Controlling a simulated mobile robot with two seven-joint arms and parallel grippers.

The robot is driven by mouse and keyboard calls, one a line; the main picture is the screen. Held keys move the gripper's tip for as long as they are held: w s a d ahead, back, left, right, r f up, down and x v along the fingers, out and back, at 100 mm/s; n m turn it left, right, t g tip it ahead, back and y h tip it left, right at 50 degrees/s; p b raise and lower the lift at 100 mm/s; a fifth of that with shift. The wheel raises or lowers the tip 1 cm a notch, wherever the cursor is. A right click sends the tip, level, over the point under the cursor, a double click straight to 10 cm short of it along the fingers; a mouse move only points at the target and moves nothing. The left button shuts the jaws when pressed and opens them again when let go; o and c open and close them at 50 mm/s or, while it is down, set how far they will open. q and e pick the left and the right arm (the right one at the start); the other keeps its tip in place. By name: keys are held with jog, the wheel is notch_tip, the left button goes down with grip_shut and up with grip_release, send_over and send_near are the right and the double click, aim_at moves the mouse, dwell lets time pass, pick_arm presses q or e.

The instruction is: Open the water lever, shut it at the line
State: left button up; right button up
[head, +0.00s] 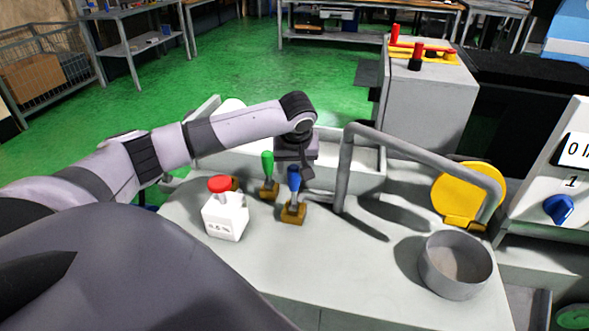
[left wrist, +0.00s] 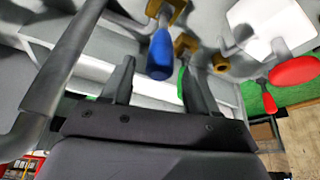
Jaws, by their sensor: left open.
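The blue-handled lever (head: 293,180) stands on a brass base on the grey bench. A green-handled lever (head: 268,162) stands just left of it. My left gripper (head: 299,170) is open and points down at the blue handle. In the left wrist view the blue handle (left wrist: 161,55) shows between the two spread fingertips (left wrist: 156,68); I cannot tell whether they touch it. The green handle is mostly hidden behind one finger there. A grey bent pipe (head: 415,152) arches towards a round grey pot (head: 455,270). No line or water is clear in the pot. My right gripper is out of view.
A yellow disc (head: 468,192) stands behind the pot. A panel with a blue knob (head: 559,208) is at the right. The bench front between box and pot is clear.

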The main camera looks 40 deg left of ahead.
aim_at(294, 177)
pick_arm(q)
jog(key=shift+w+a+f, duration=0.15)
jog(key=shift+a+f, duration=0.05)
jog(key=shift+a, duration=0.05)
jog(key=x, duration=0.6)
jog(key=shift+w+f, duration=0.1)
jog(key=shift+f, duration=0.1)
grip_shut()
